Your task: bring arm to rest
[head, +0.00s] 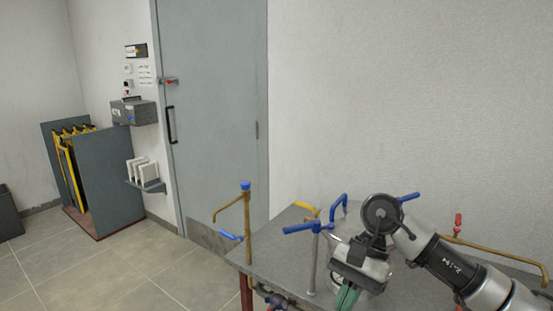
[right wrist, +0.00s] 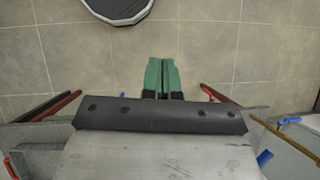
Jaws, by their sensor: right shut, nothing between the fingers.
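My right arm comes in from the lower right in the head view, over a grey-topped unit (head: 262,250) with pipes and valve handles. My right gripper (head: 347,297) points downward at the near side of this unit, its green fingers together and empty. The right wrist view shows the same green fingers (right wrist: 162,76) side by side with nothing between them, above the tiled floor. The picture's bottom edge cuts off the fingertips in the head view. My left gripper is in neither view.
Blue-handled valves (head: 300,228) stand close to my right wrist. A brass pipe with a blue cap (head: 246,190) rises at the unit's left corner. A red-handled valve (head: 458,222) is at right. A grey door (head: 215,110) and open tiled floor (head: 130,265) lie to the left.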

